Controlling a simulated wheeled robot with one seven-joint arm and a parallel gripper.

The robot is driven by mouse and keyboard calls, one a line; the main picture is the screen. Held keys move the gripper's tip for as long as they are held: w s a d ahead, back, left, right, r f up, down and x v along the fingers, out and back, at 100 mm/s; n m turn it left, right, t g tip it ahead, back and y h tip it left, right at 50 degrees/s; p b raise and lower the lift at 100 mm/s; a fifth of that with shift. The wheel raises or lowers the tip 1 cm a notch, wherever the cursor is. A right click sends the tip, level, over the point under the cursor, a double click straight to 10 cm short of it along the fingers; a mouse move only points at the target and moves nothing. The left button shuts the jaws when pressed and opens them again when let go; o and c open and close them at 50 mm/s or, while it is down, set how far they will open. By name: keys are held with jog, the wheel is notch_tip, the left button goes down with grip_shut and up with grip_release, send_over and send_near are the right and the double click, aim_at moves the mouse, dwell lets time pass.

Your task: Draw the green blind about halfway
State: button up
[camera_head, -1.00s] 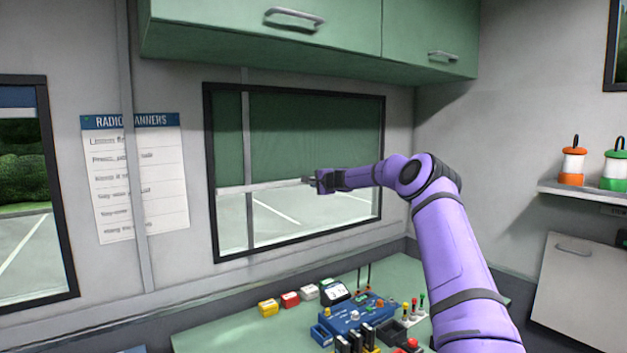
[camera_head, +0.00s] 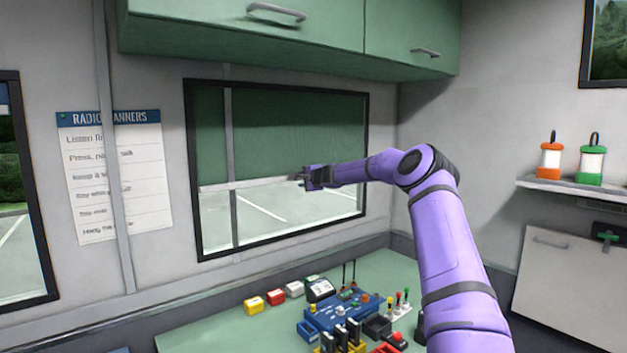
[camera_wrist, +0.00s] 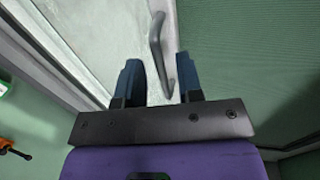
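The green blind (camera_head: 290,135) covers a little more than the upper half of the framed window, with a pale bar (camera_head: 245,185) along its bottom edge. Bare glass shows below the bar. My gripper (camera_head: 300,178) is at the right part of this bar. In the wrist view, the blind (camera_wrist: 250,50) is on the right and its grey handle (camera_wrist: 157,45) stands on the pale bar. My gripper (camera_wrist: 161,85) has its two dark fingers apart, and the handle's near end lies between their tips, with a gap visible. The arm hides the bar's right end.
A green desk (camera_head: 220,325) below the window carries a blue radio unit (camera_head: 340,315) and several small coloured items. Green cupboards (camera_head: 300,30) hang above the window. A shelf with two lanterns (camera_head: 550,158) is on the right wall.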

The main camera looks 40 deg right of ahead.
jog(key=v, duration=0.8)
jog(key=shift+s, duration=0.25)
dwell(0.4)
